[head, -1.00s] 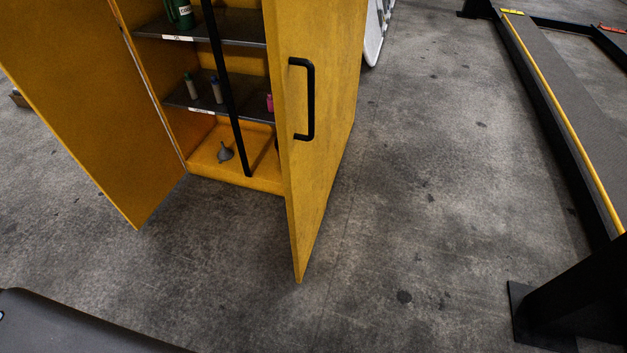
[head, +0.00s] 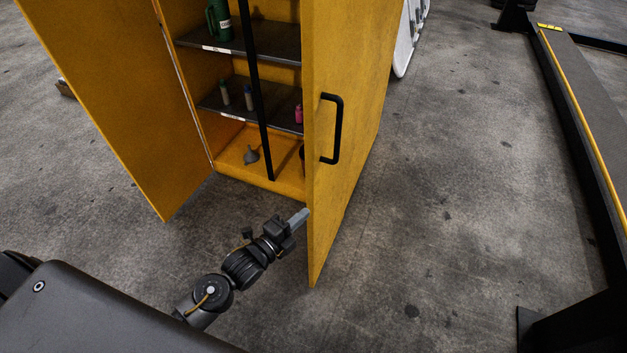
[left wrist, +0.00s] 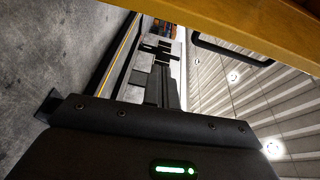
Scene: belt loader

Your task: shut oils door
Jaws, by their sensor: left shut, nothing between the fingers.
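The yellow oils cabinet stands with both doors open. Its right door (head: 345,150) swings out toward me and carries a black bar handle (head: 336,128) on its outer face. The left door (head: 110,100) is swung out to the left. My left gripper (head: 303,216) is shut and empty, close to the right door's free edge, low and on its inner side. I cannot tell whether it touches. In the left wrist view a yellow panel (left wrist: 250,25) crosses the top, with a black handle (left wrist: 232,52) below it. My right gripper is not in view.
Inside the cabinet are a green can (head: 218,20), small bottles (head: 236,95) and a grey funnel (head: 250,155). A dark belt frame with a yellow stripe (head: 580,110) runs along the right. Concrete floor (head: 440,200) between it and the cabinet is clear.

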